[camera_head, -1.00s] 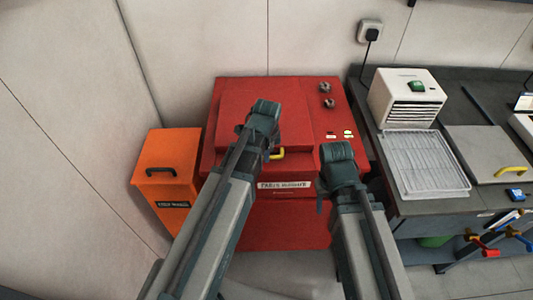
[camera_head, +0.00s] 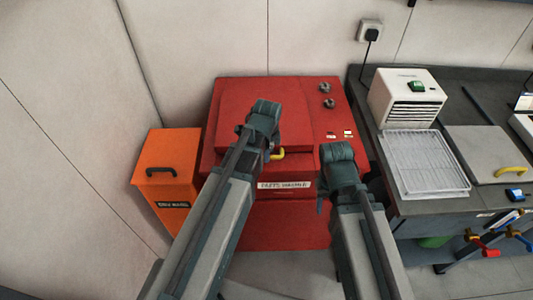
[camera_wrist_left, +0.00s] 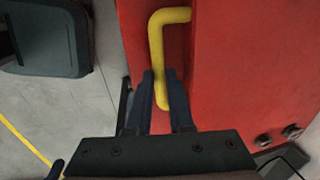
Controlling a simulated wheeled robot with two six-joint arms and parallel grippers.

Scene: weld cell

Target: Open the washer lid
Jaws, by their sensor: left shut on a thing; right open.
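The red parts washer (camera_head: 290,222) stands against the back wall in the head view, its lid (camera_head: 228,108) down flat on top. A yellow handle (camera_head: 278,154) sits at the lid's front edge, partly hidden by my left arm. In the left wrist view the handle (camera_wrist_left: 156,45) runs between the fingers of my left gripper (camera_wrist_left: 161,85), which is shut on it. In the head view my left gripper (camera_head: 262,138) is over the front of the lid. My right gripper (camera_head: 335,165) is open at the washer's front right corner; its fingertips are hard to see.
An orange bin (camera_head: 165,165) with a dark handle stands left of the washer. On the right a dark bench (camera_head: 480,82) carries a white slatted unit (camera_head: 405,97), a wire rack (camera_head: 424,162) and a grey lid with a yellow handle (camera_head: 512,172). Knobs (camera_head: 326,90) sit on the washer's right top.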

